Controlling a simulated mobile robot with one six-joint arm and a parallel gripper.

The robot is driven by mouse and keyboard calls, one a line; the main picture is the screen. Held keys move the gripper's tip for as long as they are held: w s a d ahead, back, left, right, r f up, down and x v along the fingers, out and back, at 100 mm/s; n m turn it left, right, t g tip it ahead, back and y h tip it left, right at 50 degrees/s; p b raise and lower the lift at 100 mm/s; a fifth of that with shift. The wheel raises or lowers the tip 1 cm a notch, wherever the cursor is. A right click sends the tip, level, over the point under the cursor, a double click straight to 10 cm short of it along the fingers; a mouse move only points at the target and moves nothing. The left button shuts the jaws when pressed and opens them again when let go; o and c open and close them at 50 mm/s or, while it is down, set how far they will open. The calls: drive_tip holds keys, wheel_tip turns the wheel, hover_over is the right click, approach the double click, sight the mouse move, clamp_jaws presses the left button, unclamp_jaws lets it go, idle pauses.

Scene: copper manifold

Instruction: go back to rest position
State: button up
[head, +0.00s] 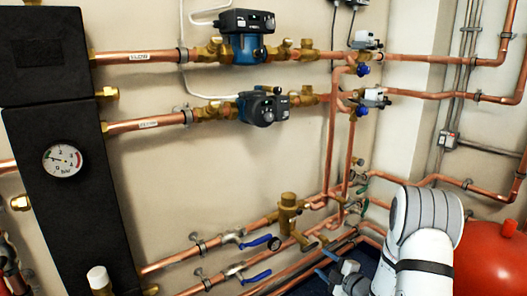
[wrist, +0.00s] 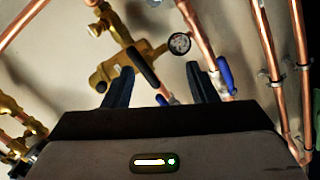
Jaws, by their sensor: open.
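My gripper (head: 326,265) is at the lower right of the head view, at the end of my white arm, in front of the low copper pipes. In the wrist view my gripper (wrist: 160,72) shows two dark fingers spread apart with nothing held between them. A brass valve body (wrist: 115,68) with a dark handle (wrist: 145,67) lies beyond the fingers. A small round gauge (wrist: 180,43) appears between the fingertips, and a blue lever (wrist: 225,75) is close to the right finger. I cannot tell the exact gap to them.
A blue pump (head: 245,45) and a second pump (head: 262,105) sit on the upper pipes. Blue-handled valves (head: 256,241) are on the lower pipes. A red tank (head: 492,262) stands at right, close to my arm. Bare wall lies in the middle.

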drive_tip(key=s+d+r+m+g+h+p, duration=0.1)
drive_tip(key=s+r+m+g+h+p, duration=0.15)
drive_tip(key=r+m+h+p, duration=0.85)
drive_tip(key=s+d+r+n+g+y+p, duration=0.15)
drive_tip(key=s+r+y+p, duration=0.35)
drive_tip(key=r, duration=1.3)
drive_tip(key=s+a+r+m+g+h+p, duration=0.1)
drive_tip(key=s+a+r+m+g+p, duration=0.2)
drive_tip(key=s+r+p, duration=0.5)
drive_tip(key=s+a+r+m+g+h+p, duration=0.1)
drive_tip(key=s+a+r+m+g+p, duration=0.3)
drive_tip(key=s+r+p, duration=0.5)
drive_tip(key=s+r+m, duration=0.2)
drive_tip(key=s+r, duration=0.2)
drive_tip(key=s, duration=0.5)
drive_tip(key=shift+r, duration=0.3)
